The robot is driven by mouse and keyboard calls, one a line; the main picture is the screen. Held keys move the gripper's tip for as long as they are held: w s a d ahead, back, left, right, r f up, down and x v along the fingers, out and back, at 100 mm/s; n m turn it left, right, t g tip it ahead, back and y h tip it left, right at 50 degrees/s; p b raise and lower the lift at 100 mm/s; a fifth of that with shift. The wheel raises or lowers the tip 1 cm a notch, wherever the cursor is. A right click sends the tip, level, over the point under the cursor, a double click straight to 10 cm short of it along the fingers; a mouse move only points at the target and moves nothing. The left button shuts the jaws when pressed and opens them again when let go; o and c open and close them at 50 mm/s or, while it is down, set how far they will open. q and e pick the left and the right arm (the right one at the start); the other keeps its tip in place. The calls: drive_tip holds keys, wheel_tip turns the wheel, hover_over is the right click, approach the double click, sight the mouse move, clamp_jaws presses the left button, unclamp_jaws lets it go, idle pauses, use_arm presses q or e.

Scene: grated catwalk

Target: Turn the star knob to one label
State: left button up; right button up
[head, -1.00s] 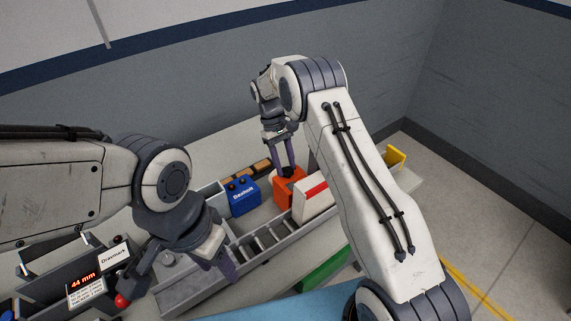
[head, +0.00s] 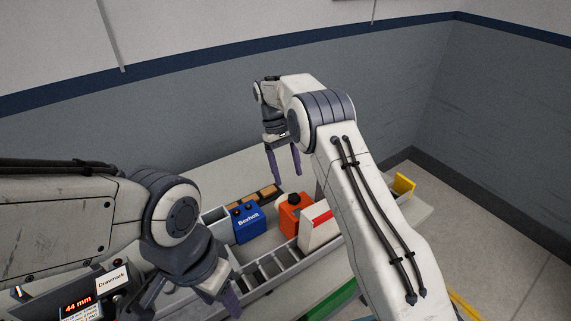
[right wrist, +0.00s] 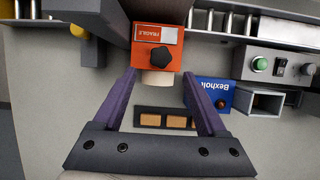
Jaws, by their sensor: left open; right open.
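The black star knob (right wrist: 161,57) sits on the face of an orange box whose window reads FRAGILE (right wrist: 156,35) in the right wrist view. In the head view the knob (head: 293,199) is on top of the orange box (head: 290,221). My right gripper (head: 284,178) is open and empty, above and slightly left of the knob in the head view. In the right wrist view the knob shows beyond the open fingertips (right wrist: 161,76), apart from them. My left gripper (head: 222,297) is open over the front of the bench, away from the knob.
A blue box reading Bexholt (head: 248,223) stands left of the orange box. A white box with a red stripe (head: 317,228) stands close on its right. A divided grey tray (head: 270,268) lies in front. A display reading 44 mm (head: 78,303) is at lower left.

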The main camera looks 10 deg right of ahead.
drive_tip(key=shift+v, duration=2.15)
